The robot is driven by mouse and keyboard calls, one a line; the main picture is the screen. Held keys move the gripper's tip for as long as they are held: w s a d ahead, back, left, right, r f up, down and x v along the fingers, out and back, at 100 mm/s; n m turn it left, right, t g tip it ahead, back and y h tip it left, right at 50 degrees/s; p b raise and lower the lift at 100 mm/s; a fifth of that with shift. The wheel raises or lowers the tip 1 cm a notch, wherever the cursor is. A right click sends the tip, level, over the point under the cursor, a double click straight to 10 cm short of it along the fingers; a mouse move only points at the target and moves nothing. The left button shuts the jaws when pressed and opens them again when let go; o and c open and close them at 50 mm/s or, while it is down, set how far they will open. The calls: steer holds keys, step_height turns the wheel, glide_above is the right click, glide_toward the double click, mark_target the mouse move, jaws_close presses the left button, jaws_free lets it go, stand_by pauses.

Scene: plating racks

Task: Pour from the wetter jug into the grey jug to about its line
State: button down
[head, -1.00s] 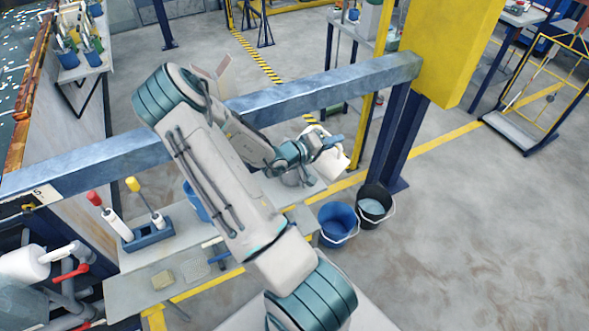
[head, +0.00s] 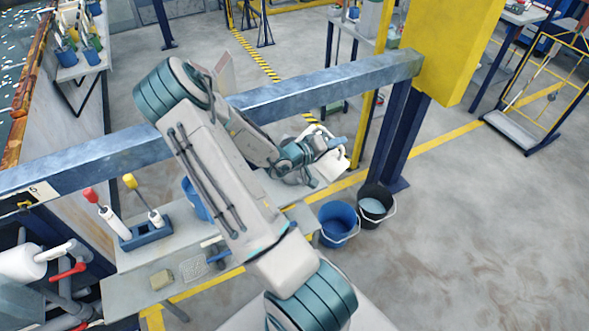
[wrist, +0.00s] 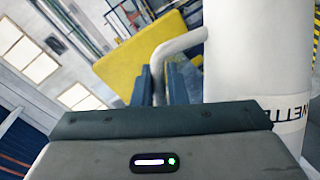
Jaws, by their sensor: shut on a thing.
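The white wetter jug (head: 333,165) is held up over the far right end of the bench and looks tilted in the head view. In the wrist view its white body (wrist: 258,60) fills the right side, with part of a dark printed label at the lower right. My gripper (wrist: 172,85) is shut on the jug's white handle (wrist: 180,42); it also shows in the head view (head: 335,143). A grey shape (head: 298,178), perhaps the grey jug, stands on the bench below my wrist, mostly hidden. Its line and any liquid stream cannot be made out.
A blue bucket (head: 338,224) and a black bucket (head: 374,205) stand on the floor right of the bench. A blue-grey beam (head: 330,85) crosses behind my arm to a yellow-topped post. A blue rack (head: 147,234) with two handled tools sits on the bench's left part.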

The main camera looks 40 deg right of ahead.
mark_target(340, 157)
steer(key=shift+s+d+f+m+t+y+b, duration=0.1)
steer(key=shift+s+f+m+b, duration=0.15)
steer(key=shift+f+b, duration=0.2)
steer(key=shift+s+f+m+t+y+b, duration=0.1)
steer(key=shift+s+f+m+b, duration=0.1)
steer(key=shift+f+m+b, duration=0.3)
steer(key=shift+s+d+f+m+t+y+b, duration=0.1)
steer(key=shift+s+f+b, duration=0.15)
steer(key=shift+b, duration=0.35)
steer(key=shift+f, duration=0.15)
steer(key=shift+s+f+m+t+y+b, duration=0.2)
steer(key=shift+f+m+b, duration=0.25)
steer(key=shift+b, duration=0.6)
steer(key=shift+s+f+m+t+y+b, duration=0.15)
steer(key=shift+f+m+t+b, duration=0.3)
steer(key=shift+b, duration=0.6)
steer(key=shift+s+m+b, duration=0.1)
steer(key=shift+m+b, duration=0.15)
steer(key=shift+b, duration=0.05)
steer(key=shift+r, duration=0.1)
steer(key=shift+w+r+m+t+y+b, duration=0.2)
steer(key=shift+r+m+t+b, duration=0.25)
steer(key=shift+r+m, duration=0.15)
steer(key=shift+w+r+m+t+y+b, duration=0.15)
steer(key=shift+r+m+t+b, duration=0.2)
steer(key=shift+r+m, duration=0.2)
